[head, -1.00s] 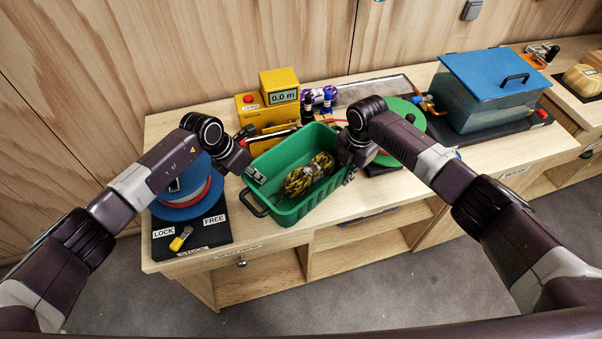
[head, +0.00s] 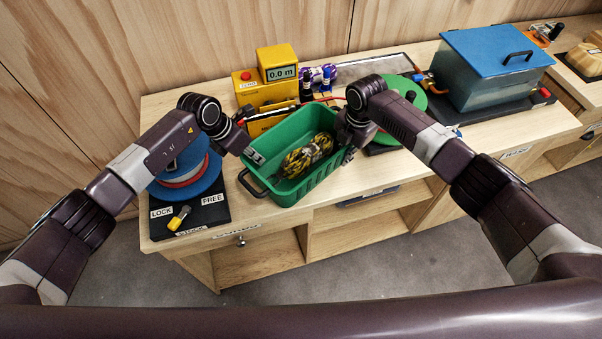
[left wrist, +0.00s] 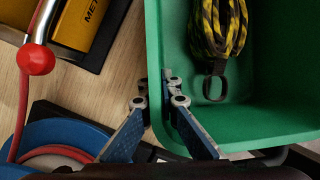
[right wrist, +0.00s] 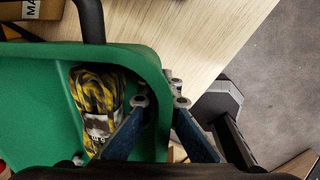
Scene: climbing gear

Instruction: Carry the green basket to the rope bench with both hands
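The green basket (head: 320,183) is on or just over the front of the wooden bench (head: 350,195); I cannot tell if there is a gap under it. A yellow-and-black rope coil (head: 307,155) lies inside. My left gripper (head: 252,154) is at its left end; in the left wrist view the fingers (left wrist: 157,102) straddle the basket wall (left wrist: 153,60) and close on it. My right gripper (head: 350,152) is at its right end; in the right wrist view the fingers (right wrist: 160,102) pinch the wall (right wrist: 155,75). Which bench is the rope bench cannot be read.
A blue drum (head: 187,172) on a LOCK/FREE base stands left of the basket. A yellow meter (head: 277,65) stands behind it. A green disc (head: 410,95) and a blue-lidded tank (head: 495,55) are to the right. Another bench (head: 570,85) is at far right. Grey floor lies in front.

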